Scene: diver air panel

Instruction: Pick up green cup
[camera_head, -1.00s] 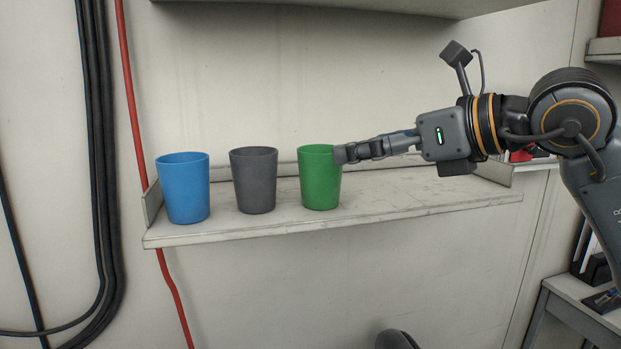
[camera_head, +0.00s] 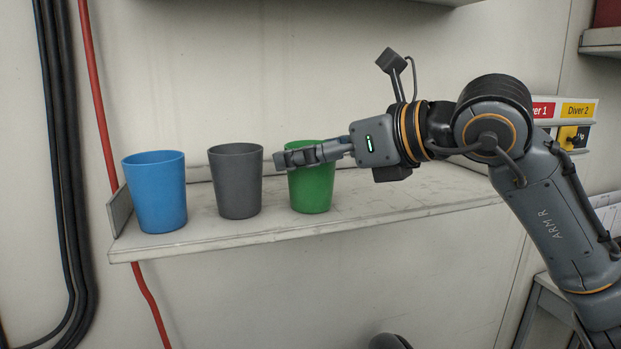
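The green cup (camera_head: 312,190) stands upright on the shelf, the rightmost of three cups in a row. My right gripper (camera_head: 281,160) comes in from the right, with a finger lying across the front of the green cup near its rim. The fingertip extends past the cup's left edge, close to the grey cup (camera_head: 236,185). The fingers are seen nearly edge-on and any other finger is hidden, so I cannot tell whether they are open or shut on the cup.
A blue cup (camera_head: 157,195) stands at the left end of the pale shelf (camera_head: 420,207), near its raised end plate. A red pipe (camera_head: 100,110) and dark cables run down the wall at left. The shelf is clear right of the green cup.

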